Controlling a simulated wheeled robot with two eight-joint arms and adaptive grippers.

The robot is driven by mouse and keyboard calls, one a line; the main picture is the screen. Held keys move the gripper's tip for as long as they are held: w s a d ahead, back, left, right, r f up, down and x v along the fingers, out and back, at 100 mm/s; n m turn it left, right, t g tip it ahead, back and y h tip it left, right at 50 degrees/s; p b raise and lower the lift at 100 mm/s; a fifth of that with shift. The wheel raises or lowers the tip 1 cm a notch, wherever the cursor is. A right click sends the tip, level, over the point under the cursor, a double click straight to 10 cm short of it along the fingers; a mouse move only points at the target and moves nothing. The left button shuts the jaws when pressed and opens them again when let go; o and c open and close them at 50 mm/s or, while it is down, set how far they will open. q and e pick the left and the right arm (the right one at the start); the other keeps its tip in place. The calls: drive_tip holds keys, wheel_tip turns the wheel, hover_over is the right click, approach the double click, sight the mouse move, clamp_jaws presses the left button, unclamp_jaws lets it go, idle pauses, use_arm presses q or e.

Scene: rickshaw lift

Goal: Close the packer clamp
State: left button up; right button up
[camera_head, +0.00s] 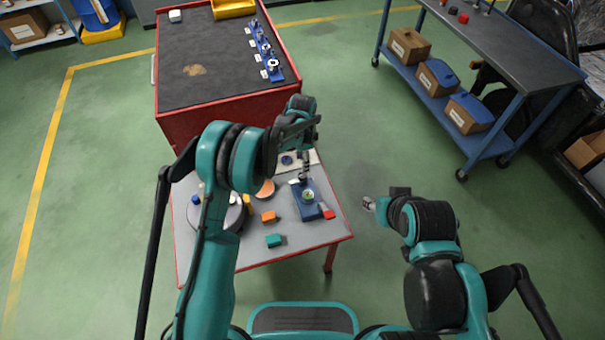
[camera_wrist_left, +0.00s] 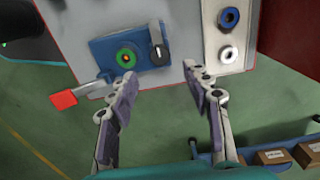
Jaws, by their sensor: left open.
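The packer clamp (camera_head: 312,210) is a blue block on the small grey table, with a green ring on top and a red-tipped lever at its front right. In the left wrist view the blue clamp block (camera_wrist_left: 103,48) carries the green ring and a dark knob, and the red lever tip (camera_wrist_left: 63,99) sticks out past the table edge. My left gripper (camera_head: 304,172) is above the clamp's far end. In its wrist view the left gripper (camera_wrist_left: 165,92) has its fingers apart with nothing between them. My right gripper (camera_head: 369,204) is off the table's right side; its fingers are too small to read.
The small table (camera_head: 250,258) also holds an orange block (camera_head: 268,217), a teal block (camera_head: 275,241) and a round turntable at left. A white plate with rings (camera_wrist_left: 225,38) lies beside the clamp. A red cabinet (camera_head: 200,122) stands behind; a blue-framed shelf stands at right.

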sight(302, 175)
use_arm(q)
wheel_tip(302, 175, down, 8)
drive_tip(key=b, duration=0.2)
drive_tip(key=shift+r+b, duration=0.2)
drive_tip(key=shift+b, duration=0.15)
clamp_jaws()
